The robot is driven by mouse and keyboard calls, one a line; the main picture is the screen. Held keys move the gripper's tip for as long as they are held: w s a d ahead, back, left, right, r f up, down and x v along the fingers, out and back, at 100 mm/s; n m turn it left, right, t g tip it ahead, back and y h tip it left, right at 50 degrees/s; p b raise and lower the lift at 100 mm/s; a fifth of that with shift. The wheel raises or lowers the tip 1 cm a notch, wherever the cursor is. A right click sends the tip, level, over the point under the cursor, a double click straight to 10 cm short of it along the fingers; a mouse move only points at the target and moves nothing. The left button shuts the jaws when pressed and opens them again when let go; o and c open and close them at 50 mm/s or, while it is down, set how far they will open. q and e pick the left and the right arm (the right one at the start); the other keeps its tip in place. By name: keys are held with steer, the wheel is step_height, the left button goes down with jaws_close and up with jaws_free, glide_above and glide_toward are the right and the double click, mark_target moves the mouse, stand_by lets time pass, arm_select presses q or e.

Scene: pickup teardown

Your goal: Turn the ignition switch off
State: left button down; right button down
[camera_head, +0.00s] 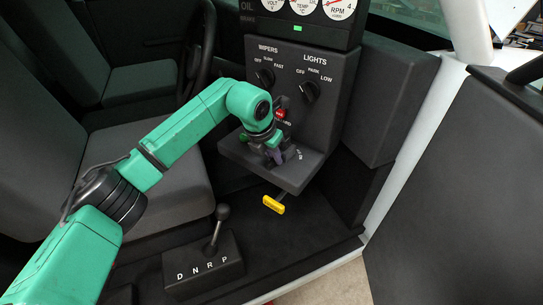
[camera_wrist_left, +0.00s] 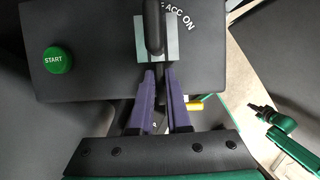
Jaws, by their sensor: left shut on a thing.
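The ignition switch shows in the left wrist view as a dark upright key or knob (camera_wrist_left: 154,28) on a light grey square plate (camera_wrist_left: 174,42). The letters ACC and ON curve beside it on the right. My left gripper (camera_wrist_left: 159,72) has its purple fingers close together at the near end of the knob, shut on it. In the head view my left gripper (camera_head: 277,156) reaches the lower ledge of the dash panel and hides most of the switch. Which mark the knob points to, I cannot tell. A green arm, likely mine, with a small dark end (camera_wrist_left: 262,110) shows at the right of the wrist view.
A green START button (camera_wrist_left: 57,60) sits left of the switch. A red button (camera_head: 281,113) and the lights knob (camera_head: 310,92) are above the gripper. A yellow handle (camera_head: 274,205) hangs below the ledge. The gear lever (camera_head: 217,228) stands nearer. The floor between is clear.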

arm_select(q)
steer(key=shift+w+r, duration=0.1)
steer(key=shift+r, duration=0.1)
steer(key=c, duration=1.1)
jaws_free()
steer(key=shift+o, duration=1.1)
steer(key=shift+f, duration=0.1)
steer(key=b+v, duration=0.3)
steer(key=v, duration=1.1)
steer(key=shift+r+b, duration=0.25)
steer(key=shift+b, duration=0.15)
